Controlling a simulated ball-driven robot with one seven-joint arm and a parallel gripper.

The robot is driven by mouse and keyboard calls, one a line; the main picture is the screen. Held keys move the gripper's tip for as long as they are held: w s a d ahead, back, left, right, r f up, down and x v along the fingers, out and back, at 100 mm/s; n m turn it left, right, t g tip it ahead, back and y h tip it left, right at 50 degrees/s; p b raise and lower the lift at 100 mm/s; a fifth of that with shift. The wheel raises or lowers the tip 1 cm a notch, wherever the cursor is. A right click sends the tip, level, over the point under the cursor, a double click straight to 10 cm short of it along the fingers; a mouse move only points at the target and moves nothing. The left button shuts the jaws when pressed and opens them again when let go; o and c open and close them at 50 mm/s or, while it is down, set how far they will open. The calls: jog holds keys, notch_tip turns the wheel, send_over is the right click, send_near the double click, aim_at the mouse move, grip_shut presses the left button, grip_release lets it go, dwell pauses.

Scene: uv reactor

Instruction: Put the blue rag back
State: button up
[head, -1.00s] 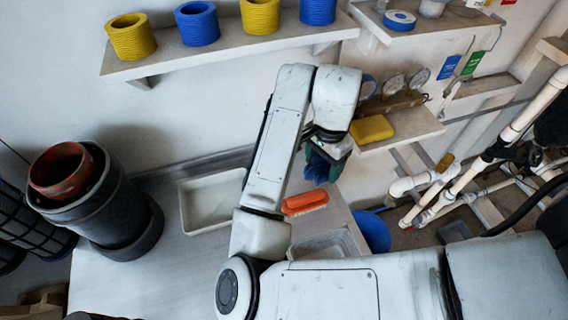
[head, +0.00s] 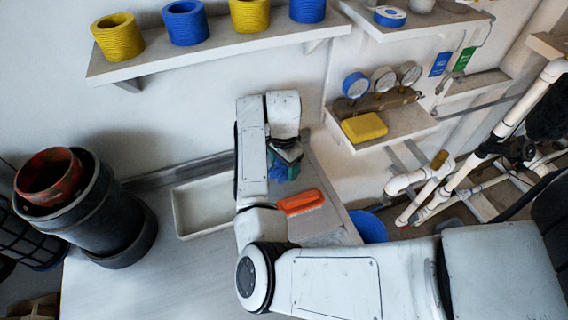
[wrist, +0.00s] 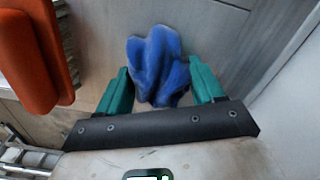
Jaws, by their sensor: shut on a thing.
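The blue rag (wrist: 158,68) is a crumpled dark blue cloth between the two green fingers of my gripper (wrist: 159,82) in the wrist view. My gripper is shut on it, and the rag bulges out past the fingertips. In the head view, the rag (head: 277,172) shows only as a small blue patch below the end of my arm, near the back edge of the grey counter (head: 150,270). My arm hides part of it. I cannot tell whether the rag touches the counter.
An orange brush (head: 300,202) lies close right of my gripper, also large at upper left in the wrist view (wrist: 38,55). A shallow white tray (head: 205,205) is left. A yellow sponge (head: 363,127) and gauges occupy a wall shelf (head: 395,128). A blue bucket (head: 369,226) stands below.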

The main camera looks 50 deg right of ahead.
jog(key=shift+f, duration=0.3)
jog(key=o, duration=1)
jog(key=shift+r, duration=0.1)
notch_tip(320, 180, up, 12)
jog(key=shift+r, duration=0.1)
dwell(0.6)
